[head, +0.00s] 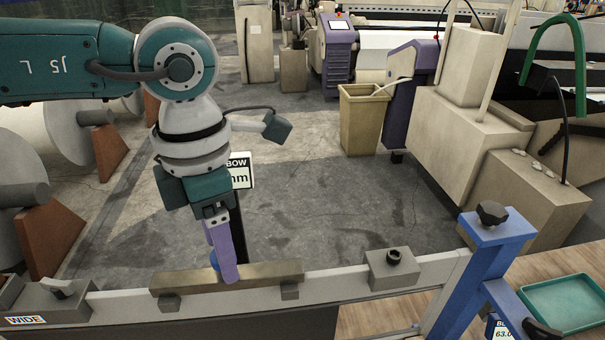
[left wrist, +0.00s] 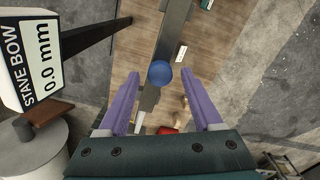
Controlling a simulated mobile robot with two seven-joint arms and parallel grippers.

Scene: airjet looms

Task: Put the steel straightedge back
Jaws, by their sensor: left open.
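A short brownish metal bar (head: 265,272), which looks like the steel straightedge, lies along the top of a long pale rail (head: 335,287). A blue ball knob (head: 214,261) shows beside my left gripper, partly hidden by its finger. In the left wrist view, the open fingers stand either side of the blue knob (left wrist: 160,73), with gaps on both sides. A grey strip runs under the knob. Contact with the bar cannot be told. My right gripper is not in view.
Clamp blocks (head: 395,268) and a blue post (head: 480,265) stand along the rail. A green tray (head: 564,303) is at right.

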